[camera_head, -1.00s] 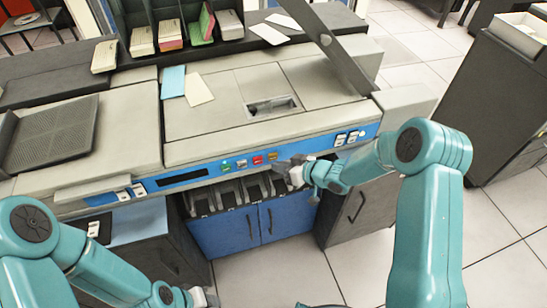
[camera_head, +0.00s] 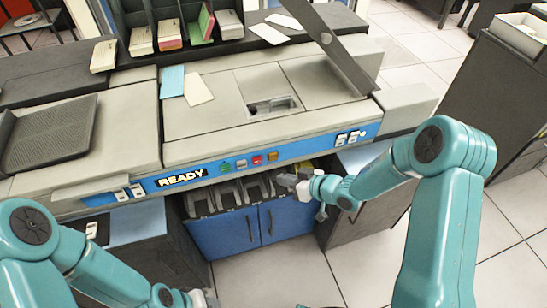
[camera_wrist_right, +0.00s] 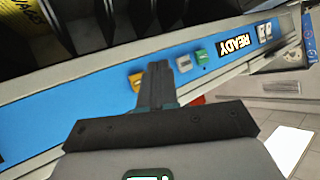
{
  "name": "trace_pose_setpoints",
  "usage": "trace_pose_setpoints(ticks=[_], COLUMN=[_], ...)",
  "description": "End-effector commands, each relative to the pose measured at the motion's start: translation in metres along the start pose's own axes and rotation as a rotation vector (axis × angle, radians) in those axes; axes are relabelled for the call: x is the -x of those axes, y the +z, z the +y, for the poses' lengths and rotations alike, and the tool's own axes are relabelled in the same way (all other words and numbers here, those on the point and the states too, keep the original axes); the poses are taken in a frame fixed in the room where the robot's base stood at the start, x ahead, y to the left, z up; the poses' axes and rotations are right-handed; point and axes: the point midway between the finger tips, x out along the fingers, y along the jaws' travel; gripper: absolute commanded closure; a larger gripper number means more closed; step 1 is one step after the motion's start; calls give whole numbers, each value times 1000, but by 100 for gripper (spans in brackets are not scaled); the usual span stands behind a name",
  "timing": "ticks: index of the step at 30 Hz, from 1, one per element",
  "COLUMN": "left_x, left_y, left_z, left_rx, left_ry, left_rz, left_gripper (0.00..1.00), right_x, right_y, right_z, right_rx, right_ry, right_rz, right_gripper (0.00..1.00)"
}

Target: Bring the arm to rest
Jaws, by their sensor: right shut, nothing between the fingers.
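My right gripper (camera_head: 284,182) is in front of the blue control panel (camera_head: 215,173) of the card machine, just below the coloured buttons. It is shut and empty. In the right wrist view its dark fingers (camera_wrist_right: 158,75) are together and overlap part of the button row, so contact with the panel cannot be judged. My left gripper (camera_head: 203,299) shows only partly at the bottom edge of the head view; its jaws cannot be made out. The panel's display (camera_head: 181,179) reads READY.
Green (camera_head: 225,167), white (camera_head: 241,163), red (camera_head: 257,160) and orange (camera_head: 273,156) buttons line the panel. Card pockets (camera_head: 228,193) and a blue cabinet (camera_head: 250,230) lie below. A dark cabinet (camera_head: 500,100) stands at the right. The floor (camera_head: 285,278) in front is clear.

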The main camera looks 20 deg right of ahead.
Motion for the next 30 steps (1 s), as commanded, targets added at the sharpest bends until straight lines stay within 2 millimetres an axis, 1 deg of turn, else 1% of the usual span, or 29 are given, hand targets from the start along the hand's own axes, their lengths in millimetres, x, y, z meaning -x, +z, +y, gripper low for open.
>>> trace_pose_setpoints(ticks=[16,17,18,20,21,23,24,25,26,27,29,30], left_x=[0,0,0,0,0,0,0,0,0,0,0,0], left_y=[0,0,0,0,0,0,0,0,0,0,0,0], left_z=[0,0,0,0,0,0,0,0,0,0,0,0], left_rx=[0,0,0,0,0,0,0,0,0,0,0,0], left_ry=[0,0,0,0,0,0,0,0,0,0,0,0], left_rz=[0,0,0,0,0,0,0,0,0,0,0,0], left_gripper=[57,57,57,57,57,57,57,57,57,57,57,57], right_x=[-1,-2,-6,-13,-16,-18,-15,-11,-5,5,24,37], right_y=[0,-1,0,9,21,50,74,92,110,134,165,182], right_z=[-1,-3,-10,-27,-43,-65,-79,-88,-97,-108,-124,-132], right_rx=[1,4,8,-4,-45,-156,-237,-294,-350,-419,-512,-566], right_ry=[-2,-7,-21,-54,-69,-55,-31,-7,18,53,107,141], right_rz=[0,0,-4,-25,-53,-135,-208,-266,-327,-408,-526,-598], right_gripper=[100,100,100,100,100,100,100,100,100,100,100,100])
